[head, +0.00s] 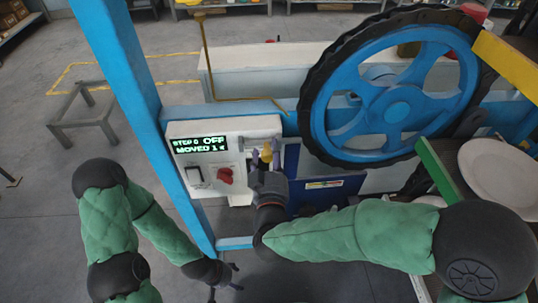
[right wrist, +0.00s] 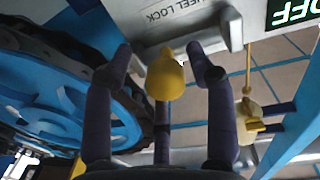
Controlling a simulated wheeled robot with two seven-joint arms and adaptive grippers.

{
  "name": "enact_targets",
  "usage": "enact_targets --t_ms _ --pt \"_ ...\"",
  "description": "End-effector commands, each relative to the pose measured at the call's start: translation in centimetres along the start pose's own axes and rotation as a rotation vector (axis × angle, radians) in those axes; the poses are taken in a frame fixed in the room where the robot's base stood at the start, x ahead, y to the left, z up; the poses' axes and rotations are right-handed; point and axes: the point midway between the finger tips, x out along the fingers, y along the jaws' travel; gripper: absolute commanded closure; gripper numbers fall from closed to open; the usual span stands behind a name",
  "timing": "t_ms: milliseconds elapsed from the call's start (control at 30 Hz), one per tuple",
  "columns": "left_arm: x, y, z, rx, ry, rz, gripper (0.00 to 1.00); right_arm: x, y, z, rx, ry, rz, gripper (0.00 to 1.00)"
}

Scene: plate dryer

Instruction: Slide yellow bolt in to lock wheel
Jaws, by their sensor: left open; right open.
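The yellow bolt (head: 266,153) sits at the right side of the white control panel (head: 240,130). In the right wrist view its rounded yellow knob (right wrist: 170,82) lies below the edge of a grey plate lettered WHEEL LOCK (right wrist: 172,14). My right gripper (head: 260,168) is open at the bolt. In the right wrist view its fingers (right wrist: 165,70) stand on both sides of the knob, with gaps visible. The blue wheel (head: 402,108) with a dark rim stands right of the panel. My left gripper (head: 228,278) is open and empty, low near the blue frame's foot.
White plates (head: 495,170) stand at the right. Floor at the left is mostly free, with a grey stand (head: 85,115).

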Motion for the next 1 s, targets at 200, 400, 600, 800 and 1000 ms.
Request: enact_targets --t_ms 200,400,600,800,1000 --pt "0.0 0.0 0.0 0.0 0.0 0.0 0.37 -1.0 -0.1 -0.1 0.001 0.002 -0.003 0.44" --pt "0.0 0.0 0.0 0.0 0.0 0.0 0.37 -4.1 -0.2 -0.1 0.0 0.003 -0.006 0.44" --pt "0.0 0.0 0.0 0.0 0.0 0.0 0.37 -7.2 -0.2 -0.1 0.001 0.003 -0.006 0.44" --pt "0.0 0.0 0.0 0.0 0.0 0.0 0.37 -9.8 -0.1 0.0 0.0 0.002 -0.004 0.44" --pt "0.0 0.0 0.0 0.0 0.0 0.0 0.37 -11.4 -0.1 0.0 0.0 0.001 -0.003 0.44"
